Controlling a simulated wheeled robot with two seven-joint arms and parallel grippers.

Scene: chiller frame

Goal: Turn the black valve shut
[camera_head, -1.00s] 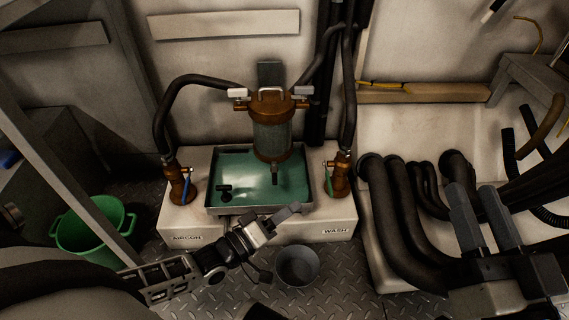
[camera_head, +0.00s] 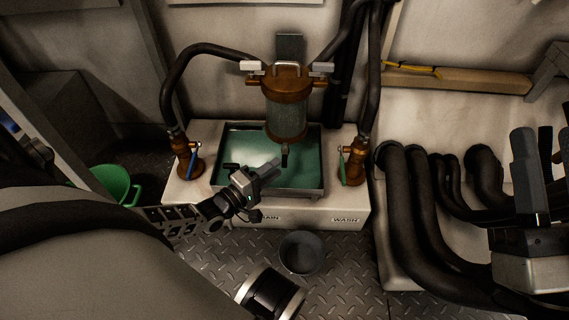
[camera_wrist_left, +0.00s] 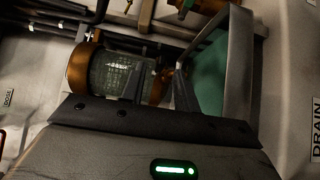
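The black valve (camera_head: 285,158) appears to be the small dark fitting under the brown and glass strainer (camera_head: 287,110), above the green tray. Its handle is too small to read clearly. In the left wrist view the strainer (camera_wrist_left: 118,78) lies sideways, and its lower fitting is partly behind my fingers. My left gripper (camera_head: 271,168) is over the tray, just left of and below the valve, apparently apart from it.
The metal tray (camera_head: 315,190) sits on a white base. Brown valves with a blue lever (camera_head: 192,160) and a green lever (camera_head: 342,162) flank it. A dark bucket (camera_head: 302,252) stands on the floor, a green bucket (camera_head: 117,183) at left. Thick black pipes (camera_head: 405,215) fill the right.

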